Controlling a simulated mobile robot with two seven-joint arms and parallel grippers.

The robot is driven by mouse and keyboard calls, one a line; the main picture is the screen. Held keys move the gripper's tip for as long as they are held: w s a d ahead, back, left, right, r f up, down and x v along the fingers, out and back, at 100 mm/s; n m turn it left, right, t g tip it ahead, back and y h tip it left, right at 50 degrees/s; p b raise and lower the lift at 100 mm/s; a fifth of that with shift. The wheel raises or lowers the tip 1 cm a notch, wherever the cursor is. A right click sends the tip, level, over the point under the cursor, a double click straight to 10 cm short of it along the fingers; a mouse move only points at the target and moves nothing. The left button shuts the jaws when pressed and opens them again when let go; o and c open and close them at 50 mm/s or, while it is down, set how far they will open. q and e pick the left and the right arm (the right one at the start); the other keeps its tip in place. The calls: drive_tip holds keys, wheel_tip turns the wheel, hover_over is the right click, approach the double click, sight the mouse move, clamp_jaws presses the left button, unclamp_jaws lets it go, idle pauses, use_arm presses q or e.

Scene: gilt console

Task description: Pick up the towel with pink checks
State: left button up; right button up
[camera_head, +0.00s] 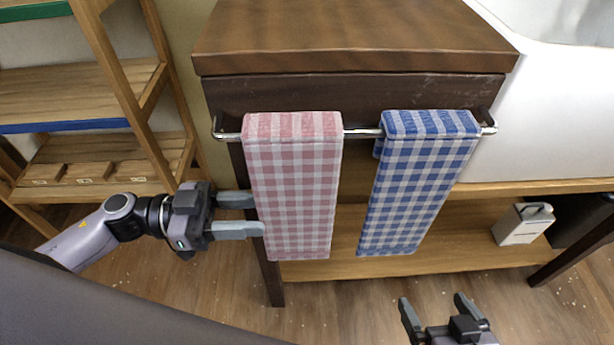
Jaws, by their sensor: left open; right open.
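The towel with pink checks (292,190) hangs folded over a metal rail (361,132) on the front of a dark wooden cabinet. My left gripper (258,214) is open at the towel's left edge, about halfway down. Its two grey fingers point right, and the tips reach the towel's edge; I cannot tell whether they touch it or whether cloth lies between them. My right gripper (435,305) is open and empty at the bottom of the view, below the blue towel and apart from both towels.
A towel with blue checks (417,185) hangs on the same rail to the right. The cabinet (350,40) overhangs the rail. A wooden shelf unit (85,95) stands at left. A low shelf (465,228) behind the towels holds a white container (521,225). Floor shows below.

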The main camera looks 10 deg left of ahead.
sight(296, 203)
use_arm(q)
drive_tip(key=b+x, duration=0.1)
drive_tip(key=x, duration=0.6)
drive_tip(key=shift+s, duration=0.15)
clamp_jaws()
